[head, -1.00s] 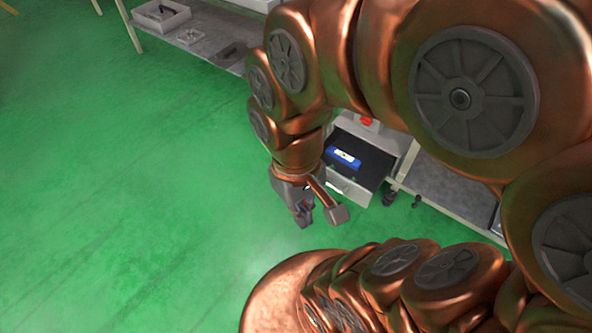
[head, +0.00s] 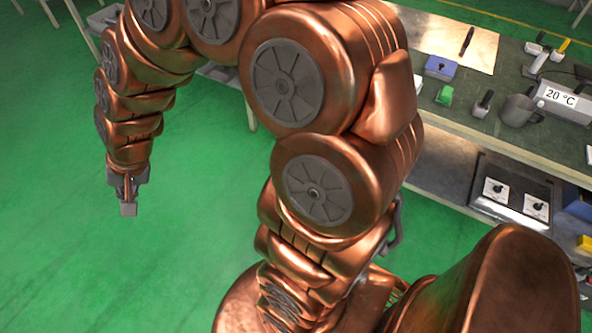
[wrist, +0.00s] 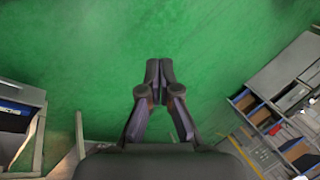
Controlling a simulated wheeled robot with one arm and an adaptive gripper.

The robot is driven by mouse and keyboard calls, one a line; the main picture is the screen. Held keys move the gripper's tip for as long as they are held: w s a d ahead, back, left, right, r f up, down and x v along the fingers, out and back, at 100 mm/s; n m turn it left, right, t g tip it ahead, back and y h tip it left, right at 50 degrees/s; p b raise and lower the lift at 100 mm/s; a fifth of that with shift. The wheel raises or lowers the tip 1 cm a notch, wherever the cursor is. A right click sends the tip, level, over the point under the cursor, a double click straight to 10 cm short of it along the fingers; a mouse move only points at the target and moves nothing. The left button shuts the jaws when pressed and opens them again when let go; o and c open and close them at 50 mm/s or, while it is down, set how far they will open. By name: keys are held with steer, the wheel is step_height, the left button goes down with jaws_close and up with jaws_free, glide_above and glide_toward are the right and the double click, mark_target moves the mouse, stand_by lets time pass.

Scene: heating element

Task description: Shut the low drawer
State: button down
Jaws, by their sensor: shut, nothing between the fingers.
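My gripper (head: 128,208) hangs over the open green floor at the left of the head view. In the wrist view my gripper (wrist: 159,72) has its two fingertips together, with nothing between them. At the left edge of the wrist view is a grey drawer unit, partly cut off. A drawer (wrist: 18,122) with a dark inside and a blue item appears to stand open there, apart from my gripper. In the head view I cannot make out the low drawer; my arm covers much of the middle.
A workbench (head: 470,105) with a mug (head: 517,110), tools and a 20 °C display (head: 560,97) runs along the right. A lower shelf holds a panel with knobs (head: 512,195). Shelving with bins (wrist: 285,105) stands at the wrist view's right. The left floor is clear.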

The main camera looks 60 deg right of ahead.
steer(key=w+d+f+m+t+b, duration=0.3)
steer(key=w+d+f+m+b, duration=0.15)
steer(key=w+f, duration=0.5)
steer(key=w+d+f+m+t+h+b, duration=0.1)
steer(key=w+d+f+m+h+b, duration=0.35)
steer(key=d+f, duration=0.45)
steer(key=w+d+f+m+t+h+b, duration=0.1)
steer(key=w+d+f+m+h+b, duration=0.15)
steer(key=w+d+f+m, duration=0.5)
steer(key=s+d+f+m+g+h+b, duration=0.25)
steer(key=s+d+f+m, duration=0.2)
steer(key=d+f, duration=0.4)
steer(key=s+d+f+m+g+h+b, duration=0.1)
steer(key=s+d+f+m+h+b, duration=0.15)
steer(key=s+d+f, duration=0.45)
steer(key=s+d+f+m+g+h+b, duration=0.3)
steer(key=s+d+f+m+g+b, duration=0.2)
steer(key=s+d+f, duration=0.55)
steer(key=d+f, duration=0.1)
steer(key=d, duration=0.3)
steer(key=d+f+b, duration=0.1)
steer(key=d, duration=0.4)
steer(key=d+f+b, duration=0.1)
steer(key=d, duration=0.4)
steer(key=shift+d+f, duration=0.25)
steer(key=shift+f, duration=0.1)
steer(key=shift+d, duration=0.4)
